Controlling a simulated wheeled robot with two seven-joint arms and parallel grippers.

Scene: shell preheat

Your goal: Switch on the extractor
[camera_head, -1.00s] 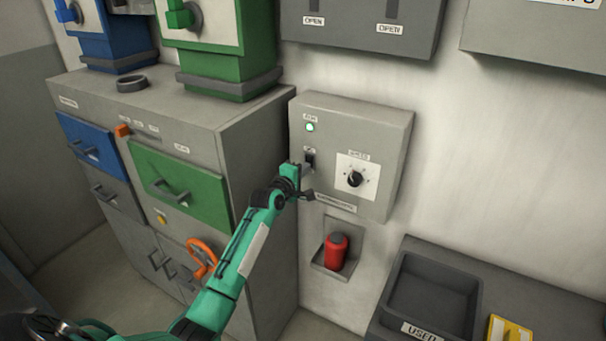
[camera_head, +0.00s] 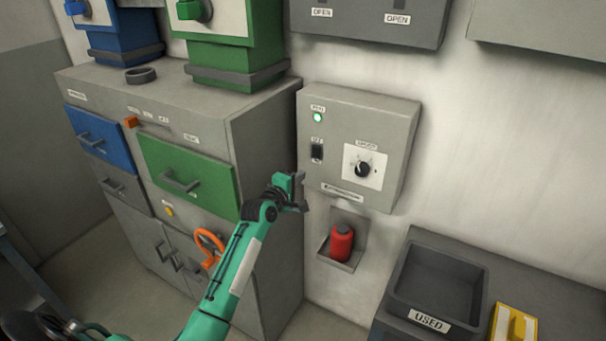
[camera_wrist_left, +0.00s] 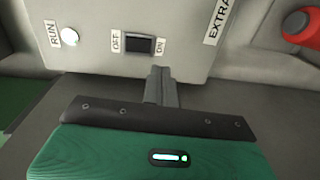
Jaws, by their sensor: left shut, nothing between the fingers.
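The grey extractor box (camera_head: 325,165) is fixed to the wall. Its RUN lamp (camera_head: 317,117) glows green; in the left wrist view the lamp (camera_wrist_left: 69,37) looks bright white. Below the lamp is a dark rocker switch (camera_head: 317,152), which also shows between OFF and ON labels in the left wrist view (camera_wrist_left: 138,46). A black dial (camera_head: 362,169) sits on a white plate to its right. My left gripper (camera_head: 300,180) is shut and empty, just below and left of the switch, apart from it. Its fingers (camera_wrist_left: 162,85) show in the left wrist view. My right gripper is not in view.
A grey cabinet (camera_head: 262,150) with blue and green drawers stands left of the box. A red cylinder (camera_head: 341,243) sits in a holder below the box. A dark USED tray (camera_head: 400,292) and a yellow item (camera_head: 514,325) are at lower right.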

